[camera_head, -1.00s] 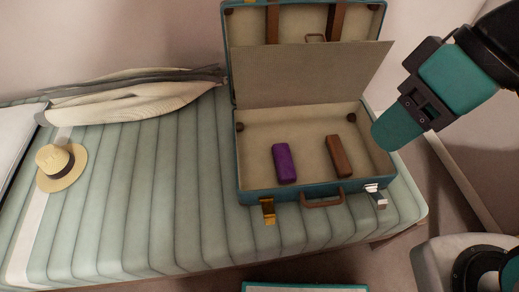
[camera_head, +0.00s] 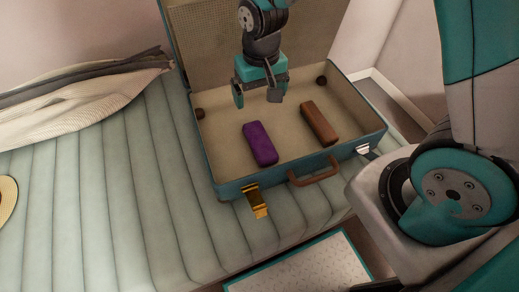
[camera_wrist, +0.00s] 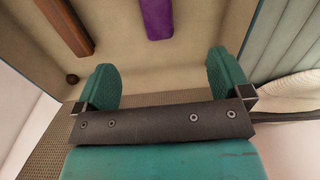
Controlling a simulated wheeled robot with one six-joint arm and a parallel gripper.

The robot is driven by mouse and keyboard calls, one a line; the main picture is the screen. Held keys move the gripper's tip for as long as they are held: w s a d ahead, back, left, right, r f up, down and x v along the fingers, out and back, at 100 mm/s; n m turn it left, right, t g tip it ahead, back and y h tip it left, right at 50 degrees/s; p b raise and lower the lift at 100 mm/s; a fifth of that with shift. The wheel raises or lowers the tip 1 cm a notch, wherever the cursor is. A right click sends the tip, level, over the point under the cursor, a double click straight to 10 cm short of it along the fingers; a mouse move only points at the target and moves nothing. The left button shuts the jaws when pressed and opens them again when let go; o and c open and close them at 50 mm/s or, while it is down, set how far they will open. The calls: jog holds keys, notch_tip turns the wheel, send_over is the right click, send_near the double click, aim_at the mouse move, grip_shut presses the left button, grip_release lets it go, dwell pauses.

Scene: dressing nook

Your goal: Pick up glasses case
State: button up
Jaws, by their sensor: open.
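Two oblong cases lie apart inside the open teal suitcase (camera_head: 222,190), a purple one (camera_head: 260,144) on the left and a brown one (camera_head: 319,123) on the right. The frames do not show which is the glasses case. My gripper (camera_head: 257,97) is open and empty above the back part of the suitcase, behind both cases. In the wrist view, the purple case (camera_wrist: 157,18) and the brown case (camera_wrist: 66,26) lie beyond my fingertips, both cut off by the top edge. The fingers touch neither case.
The suitcase lies on a green ribbed daybed (camera_head: 100,210), its lid raised behind my gripper. A gold latch (camera_head: 255,201), a brown handle (camera_head: 315,172) and a silver latch are on its front. A pale cushion (camera_head: 90,100) and part of a straw hat (camera_head: 6,205) are at left.

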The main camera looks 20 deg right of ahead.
jog(key=b, duration=0.2)
send_near(260, 139)
notch_tip(260, 139, down, 5)
jog(key=shift+s+f, duration=0.1)
jog(key=shift+f, duration=0.1)
jog(key=shift+a+f+b, duration=0.15)
jog(key=shift+f+b, duration=0.2)
jog(key=shift+f, duration=2.4)
jog(key=shift+c, duration=0.4)
jog(key=c, duration=1)
